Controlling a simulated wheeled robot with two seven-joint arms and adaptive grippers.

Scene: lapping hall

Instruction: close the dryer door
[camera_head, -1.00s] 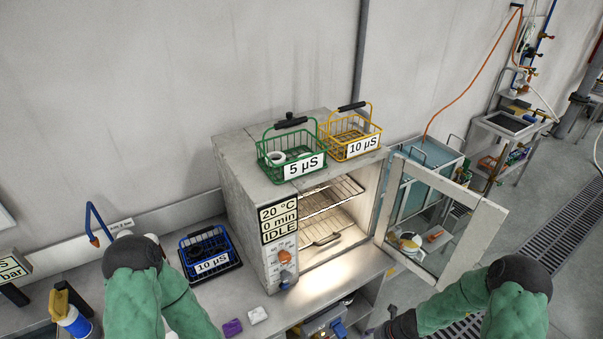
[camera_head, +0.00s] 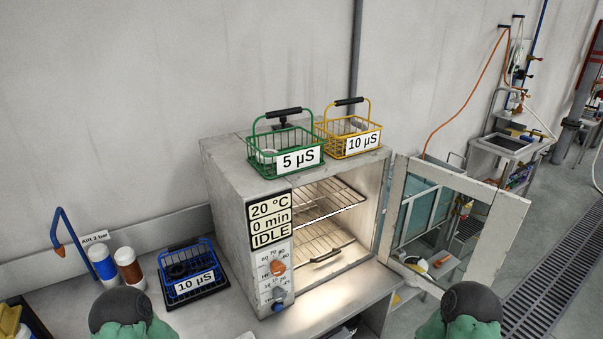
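The dryer (camera_head: 228,205) is a grey box on the bench with a lit interior and wire racks (camera_head: 322,222). Its panel (camera_head: 270,222) reads 20 °C, 0 min, IDLE. The dryer door (camera_head: 504,238) is a pale frame with a glass window. It stands wide open, swung out to the right from the right side of the opening. My two green-sleeved arms show only at the bottom edge, one left of the dryer and one below the door. Both grippers are out of view.
A green basket (camera_head: 262,160) marked 5 µS and a yellow basket (camera_head: 330,143) marked 10 µS stand on the dryer. A blue basket (camera_head: 172,292) and bottles (camera_head: 103,264) are on the bench left. A floor grate (camera_head: 548,285) lies right.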

